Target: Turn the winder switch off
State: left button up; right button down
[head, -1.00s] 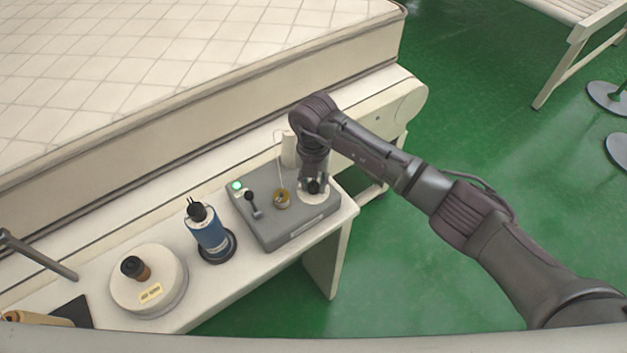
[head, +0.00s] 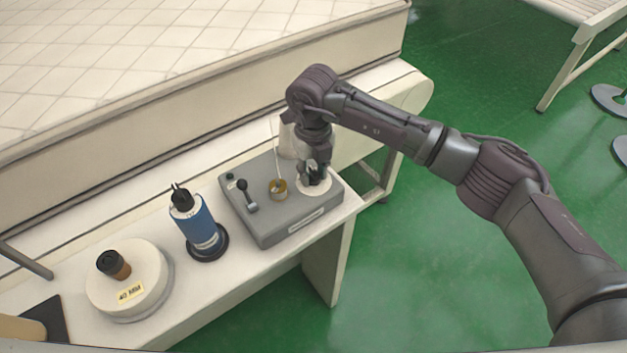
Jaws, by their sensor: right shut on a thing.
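The winder (head: 275,222) is a grey box on the white bench. A round white plate (head: 328,187) sits at its right end. My right gripper (head: 314,180) points down over this plate, shut on a small knob-like part there, apparently the winder switch. The fingers mostly hide that part, so its turn position cannot be told. The small indicator light (head: 230,176) at the winder's back left corner is dark. A black-knobbed lever (head: 246,194) and a brass-coloured spool (head: 278,190) stand on the box, left of the gripper. My left gripper is not in view.
A blue bottle-like tool (head: 197,222) stands in a dark round base left of the winder. Farther left is a round white pot (head: 128,283) with a dark-topped piece. A quilted mattress (head: 190,50) lies behind the bench (head: 270,264).

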jog(key=n+b, duration=0.6)
jog(key=b, duration=0.1)
jog(key=shift+f+n, duration=0.2)
jog(key=shift+n, duration=0.1)
jog(key=n+b, duration=0.2)
jog(key=shift+r+n+b, duration=0.15)
jog(key=shift+n+b, duration=0.25)
jog(key=shift+r+n+b, duration=0.1)
jog(key=shift+n+b, duration=0.4)
jog(key=shift+n, duration=0.2)
jog(key=c, duration=0.8)
grip_release()
jog(key=shift+c, duration=0.2)
